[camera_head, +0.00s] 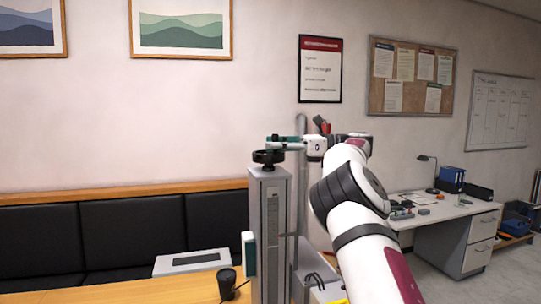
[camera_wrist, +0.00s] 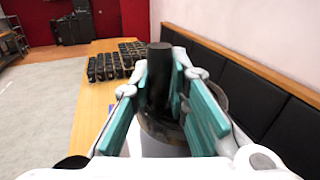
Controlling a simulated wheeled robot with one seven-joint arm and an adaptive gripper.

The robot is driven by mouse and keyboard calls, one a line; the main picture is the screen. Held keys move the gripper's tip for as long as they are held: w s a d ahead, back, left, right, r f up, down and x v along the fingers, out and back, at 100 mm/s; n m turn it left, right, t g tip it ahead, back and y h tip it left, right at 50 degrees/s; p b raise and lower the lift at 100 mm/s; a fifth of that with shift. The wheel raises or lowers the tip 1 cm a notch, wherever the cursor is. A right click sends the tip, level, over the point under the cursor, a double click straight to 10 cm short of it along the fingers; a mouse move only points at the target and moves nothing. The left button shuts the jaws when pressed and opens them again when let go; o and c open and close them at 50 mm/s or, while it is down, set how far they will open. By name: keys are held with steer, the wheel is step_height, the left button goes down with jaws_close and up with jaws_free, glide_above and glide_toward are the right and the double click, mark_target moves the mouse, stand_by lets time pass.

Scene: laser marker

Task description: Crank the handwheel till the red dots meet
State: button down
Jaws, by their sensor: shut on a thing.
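The black handwheel (camera_head: 268,157) sits on top of a grey column (camera_head: 268,215) of the laser marker in the head view. In the wrist view its dark rim (camera_wrist: 160,130) shows below my fingers, and its upright black crank knob (camera_wrist: 158,75) stands between the teal finger pads. My gripper (camera_head: 284,142) reaches in from the right at the top of the wheel and is shut on the crank knob. The red dots show in neither view.
A black cup (camera_head: 227,283) and a grey-white flat device (camera_head: 193,262) are on the wooden table left of the column. A black padded bench (camera_head: 110,235) runs along the wall. A desk (camera_head: 450,218) stands at the right. In the wrist view, rows of dark items (camera_wrist: 112,64) lie on the table.

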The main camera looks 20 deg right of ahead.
steer(key=shift+w+d+f+n+g+y+b, duration=0.1)
steer(key=shift+w+f+n+g+y+b, duration=0.1)
steer(key=shift+n+g+b, duration=0.25)
steer(key=shift+w+d+f+n+g+y+b, duration=0.15)
steer(key=shift+n+g+b, duration=0.15)
steer(key=shift+g, duration=0.25)
steer(key=b, duration=0.1)
steer(key=n+g+b, duration=0.1)
steer(key=shift+w+g+b, duration=0.25)
steer(key=shift+g+b, duration=0.05)
steer(key=shift+b, duration=0.5)
steer(key=shift+g+b, duration=0.3)
steer(key=shift+s+r+n+g+b, duration=0.2)
steer(key=shift+n+g+b, duration=0.15)
steer(key=shift+b, duration=0.25)
steer(key=c, duration=1.5)
jaws_free()
steer(key=shift+s, duration=0.1)
steer(key=shift+d, duration=0.1)
